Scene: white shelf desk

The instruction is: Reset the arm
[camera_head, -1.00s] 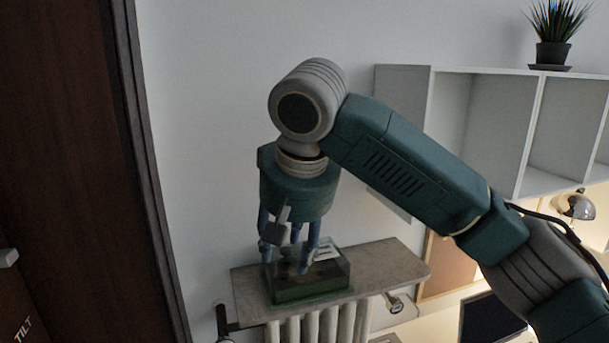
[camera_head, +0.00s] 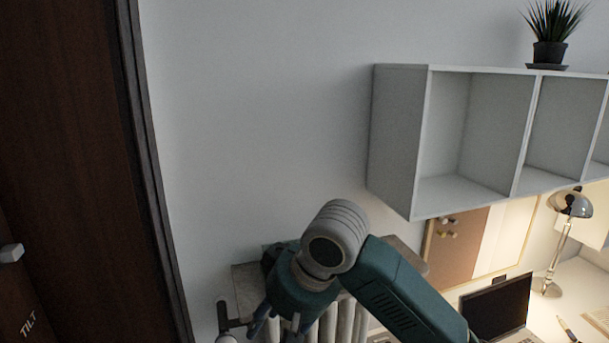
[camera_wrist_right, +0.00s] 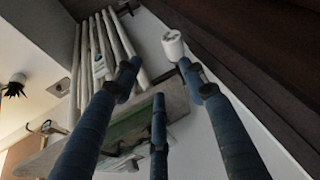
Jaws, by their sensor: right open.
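My right arm comes in from the lower right in the head view. Its right gripper (camera_head: 278,325) hangs low in front of the radiator, tilted down to the left, with its fingertips near the bottom edge of the picture. In the right wrist view the blue fingers of this gripper (camera_wrist_right: 165,88) are spread apart with nothing between them. My left gripper is not in view.
A stone shelf (camera_head: 242,281) tops a white radiator (camera_head: 328,325). A green-based box (camera_wrist_right: 128,125) on the shelf shows in the wrist view. White wall cubbies (camera_head: 395,140) with a plant (camera_head: 551,52), a lamp (camera_head: 552,285) and a laptop (camera_head: 497,305) are right.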

